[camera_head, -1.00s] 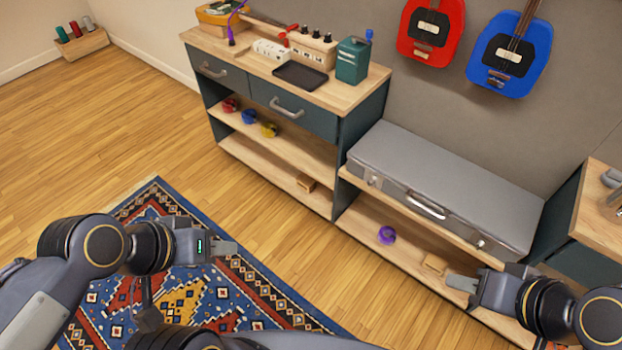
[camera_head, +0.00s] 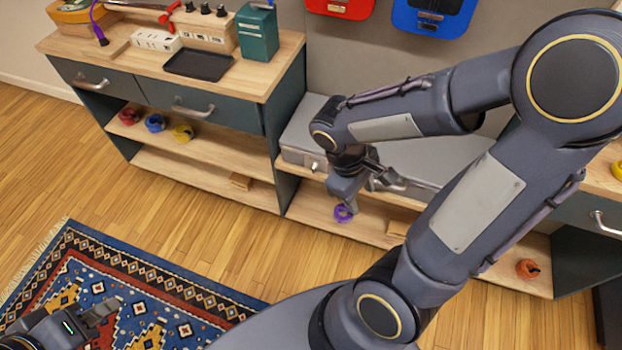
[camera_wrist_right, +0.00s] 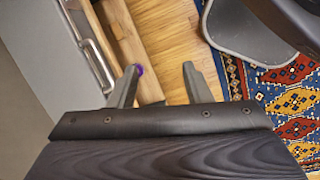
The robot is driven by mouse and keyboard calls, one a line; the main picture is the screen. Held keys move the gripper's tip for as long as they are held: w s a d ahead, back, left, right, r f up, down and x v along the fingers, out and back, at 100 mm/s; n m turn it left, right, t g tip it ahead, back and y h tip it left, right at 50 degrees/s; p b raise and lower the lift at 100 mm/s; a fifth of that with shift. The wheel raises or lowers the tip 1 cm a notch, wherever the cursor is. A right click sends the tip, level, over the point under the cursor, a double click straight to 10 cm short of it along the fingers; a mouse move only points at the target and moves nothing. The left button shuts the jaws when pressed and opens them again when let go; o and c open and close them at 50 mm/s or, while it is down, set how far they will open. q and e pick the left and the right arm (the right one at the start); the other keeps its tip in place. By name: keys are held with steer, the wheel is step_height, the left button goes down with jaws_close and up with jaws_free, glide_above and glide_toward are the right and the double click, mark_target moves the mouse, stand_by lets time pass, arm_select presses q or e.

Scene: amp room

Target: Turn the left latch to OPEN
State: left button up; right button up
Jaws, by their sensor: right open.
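The grey case (camera_head: 291,154) lies on the low bench and is largely hidden behind my right arm in the head view. Its left latch (camera_head: 315,167) is a small metal piece on the front face, just left of my right gripper; its setting is too small to read. The right latch is hidden. My right gripper (camera_head: 368,192) is open and empty in front of the case. In the right wrist view its fingers (camera_wrist_right: 160,72) are apart, with the case handle (camera_wrist_right: 98,65) to their left. My left gripper (camera_head: 97,314) is low at the left, over the rug, away from the case.
A purple ring-like item (camera_head: 343,213) and a wooden block (camera_head: 398,228) are on the shelf below the case. A drawer cabinet (camera_head: 205,109) stands to the left, with a black tray (camera_head: 199,63) on top. A patterned rug (camera_head: 150,285) covers the floor in front.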

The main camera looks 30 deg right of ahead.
steer(key=w+d+f+n+g+h+b, duration=0.1)
steer(key=w+d+f+n+h+b, duration=0.3)
steer(key=f, duration=0.4)
steer(key=n+t+h+b, duration=0.75)
steer(key=n+t, duration=0.75)
steer(key=n, duration=0.3)
glide_toward(313, 169)
steer(key=x, duration=0.2)
arm_select(q)
step_height(313, 169, down, 14)
steer(key=b, duration=0.1)
steer(key=shift+f, duration=0.25)
arm_select(e)
steer(key=shift+y, duration=0.25)
steer(key=x, duration=0.7)
steer(key=shift+r, duration=0.1)
steer(key=c, duration=0.9)
steer(key=shift+c, duration=0.2)
